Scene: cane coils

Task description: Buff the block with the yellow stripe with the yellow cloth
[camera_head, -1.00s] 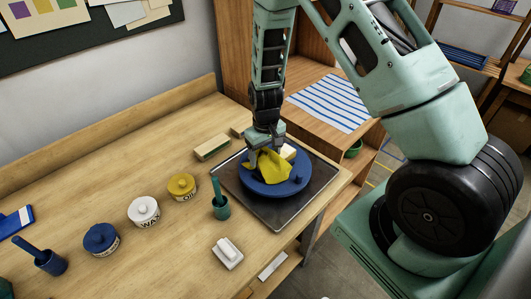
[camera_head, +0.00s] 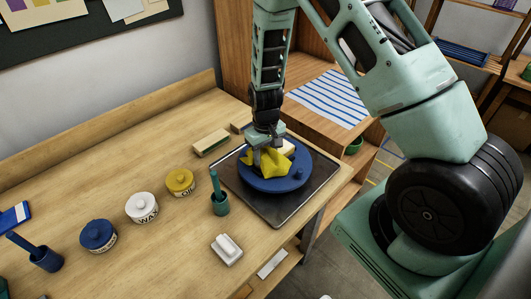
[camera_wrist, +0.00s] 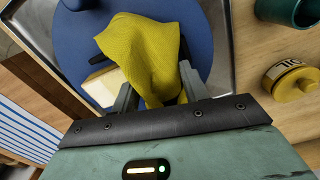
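My gripper (camera_wrist: 158,95) is shut on the yellow cloth (camera_wrist: 143,50), which bunches between the two fingers and drapes beyond them. In the head view my gripper (camera_head: 265,148) and the cloth (camera_head: 274,162) are over the blue round turntable (camera_head: 272,183). A pale block (camera_wrist: 103,86) sits on the turntable, beside and partly under the cloth in the wrist view. Its pale top (camera_head: 288,147) shows behind the cloth in the head view. The rest of it is hidden, and I cannot make out a stripe on it. Whether the cloth touches the block is unclear.
The turntable stands on a dark tray (camera_head: 325,181) at the bench's right end. A teal pot (camera_head: 219,204) stands close to the tray's left corner. Yellow (camera_head: 180,183), white (camera_head: 142,208) and blue (camera_head: 98,236) jars stand farther left. A brush-like block (camera_head: 211,142) lies behind the tray.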

